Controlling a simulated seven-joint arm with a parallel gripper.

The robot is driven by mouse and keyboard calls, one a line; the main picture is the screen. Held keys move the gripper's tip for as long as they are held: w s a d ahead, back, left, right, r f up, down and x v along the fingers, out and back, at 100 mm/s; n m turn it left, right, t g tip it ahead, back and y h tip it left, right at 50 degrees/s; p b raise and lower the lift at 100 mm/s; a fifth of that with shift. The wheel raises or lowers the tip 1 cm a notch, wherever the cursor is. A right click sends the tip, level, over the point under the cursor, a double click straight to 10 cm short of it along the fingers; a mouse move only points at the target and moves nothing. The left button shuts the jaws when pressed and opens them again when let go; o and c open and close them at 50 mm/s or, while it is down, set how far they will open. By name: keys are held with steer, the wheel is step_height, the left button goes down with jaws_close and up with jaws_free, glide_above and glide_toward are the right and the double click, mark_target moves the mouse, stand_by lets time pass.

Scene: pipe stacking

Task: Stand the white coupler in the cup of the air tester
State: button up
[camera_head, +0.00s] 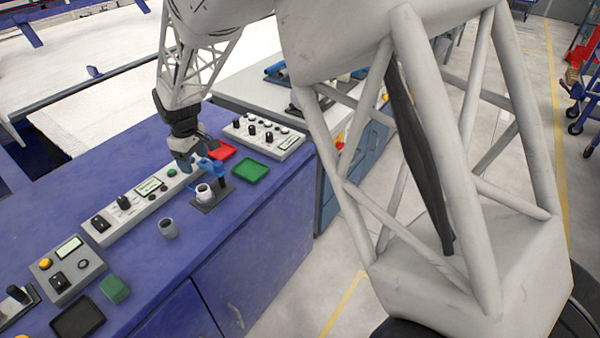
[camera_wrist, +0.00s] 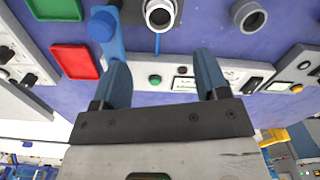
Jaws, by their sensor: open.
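The white coupler (camera_head: 204,192) stands upright on the dark base plate of the air tester (camera_head: 212,203); whether it is seated fully in the cup cannot be told, as the cup is hidden. In the wrist view the white coupler (camera_wrist: 160,14) shows its round open end near the top edge, with the tester's blue arm (camera_wrist: 104,28) to its left. My gripper (camera_head: 186,163) is open and empty, just behind and above the coupler in the head view. In the wrist view the fingers of my gripper (camera_wrist: 162,72) are wide apart, and the coupler is beyond them, untouched.
A grey pipe piece (camera_head: 168,228) stands on the blue bench to the left front. A control panel (camera_head: 140,205) runs behind it. Red (camera_head: 222,150) and green (camera_head: 250,171) trays and another panel (camera_head: 264,134) lie right of the tester.

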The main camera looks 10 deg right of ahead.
steer(key=shift+r, duration=0.1)
steer(key=s+d+r+m+t, duration=0.1)
steer(key=s+d+r+m, duration=0.2)
steer(key=s+d+r, duration=0.55)
steer(key=s+d+r+m, duration=0.3)
steer(key=s+d+r, duration=0.3)
steer(key=d, duration=0.6)
steer(key=s+d+m, duration=0.2)
steer(key=s+d, duration=0.2)
steer(key=s, duration=0.3)
steer(key=s+d+r+m+t, duration=0.1)
steer(key=s+d+m, duration=0.1)
steer(key=s+d, duration=0.3)
steer(key=s+d+m, duration=0.2)
steer(key=s+d, duration=0.2)
steer(key=s, duration=0.7)
steer(key=shift+d+r+t, duration=0.2)
steer(key=shift+d+t, duration=0.1)
steer(key=shift+d, duration=0.1)
steer(key=shift+c, duration=0.2)
